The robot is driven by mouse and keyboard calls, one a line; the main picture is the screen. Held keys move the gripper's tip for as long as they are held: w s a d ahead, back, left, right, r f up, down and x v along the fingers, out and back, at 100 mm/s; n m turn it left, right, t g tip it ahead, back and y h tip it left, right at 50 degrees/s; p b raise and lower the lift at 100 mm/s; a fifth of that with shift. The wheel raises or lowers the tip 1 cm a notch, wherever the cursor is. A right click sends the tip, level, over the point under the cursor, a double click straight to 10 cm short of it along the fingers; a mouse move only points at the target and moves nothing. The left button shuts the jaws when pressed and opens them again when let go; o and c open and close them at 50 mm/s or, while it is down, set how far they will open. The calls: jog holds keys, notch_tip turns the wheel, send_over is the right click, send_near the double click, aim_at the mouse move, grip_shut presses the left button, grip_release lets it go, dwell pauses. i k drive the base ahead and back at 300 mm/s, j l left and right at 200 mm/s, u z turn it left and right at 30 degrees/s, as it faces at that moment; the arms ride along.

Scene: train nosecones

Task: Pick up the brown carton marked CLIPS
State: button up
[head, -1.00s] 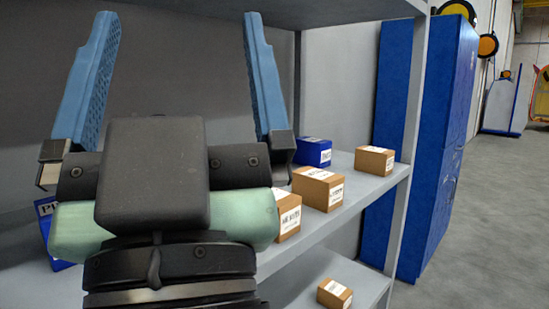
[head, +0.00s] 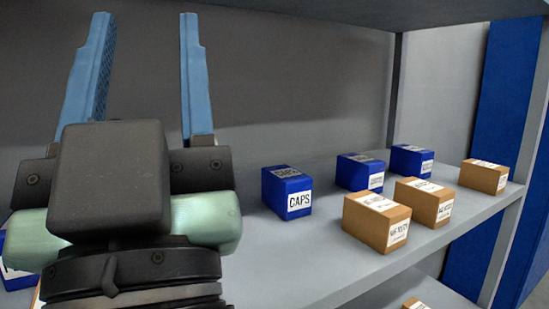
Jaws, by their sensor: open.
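No label that I can read says CLIPS. Three brown cartons show on the shelf in the head view: a near one (head: 372,224), one behind it (head: 424,203), and one at the right end (head: 484,176). Their white labels are too small or blurred to read surely. A brown edge (head: 37,300) at lower left is mostly hidden by my arm. My gripper (head: 146,30) is open and empty, its two blue fingers pointing up in the picture, left of these three cartons and apart from them.
A blue box marked CAPS (head: 287,192) stands nearest my gripper on the right. Two more blue boxes (head: 358,173) (head: 411,160) stand behind. Another brown carton (head: 414,304) is on the lower shelf. The upper shelf (head: 300,12) hangs overhead; an upright (head: 520,190) closes the right.

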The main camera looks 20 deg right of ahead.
aim_at(490, 178)
jog(key=i+l+u, duration=0.1)
jog(key=l+u, duration=0.25)
jog(key=l, duration=0.35)
jog(key=l+u, duration=0.35)
jog(key=l, duration=0.4)
jog(key=k+l+u, duration=0.1)
jog(key=l+u, duration=0.2)
jog(key=l, duration=0.9)
jog(key=k+l, duration=0.15)
jog(key=l, duration=0.35)
jog(key=l+u, duration=0.1)
jog(key=l, duration=0.4)
jog(key=k+l, duration=0.15)
jog(key=l, duration=0.35)
jog(key=k+l, duration=0.1)
jog(key=l, duration=0.9)
jog(key=k+l+u, duration=0.1)
jog(key=l, duration=0.35)
jog(key=k, duration=0.05)
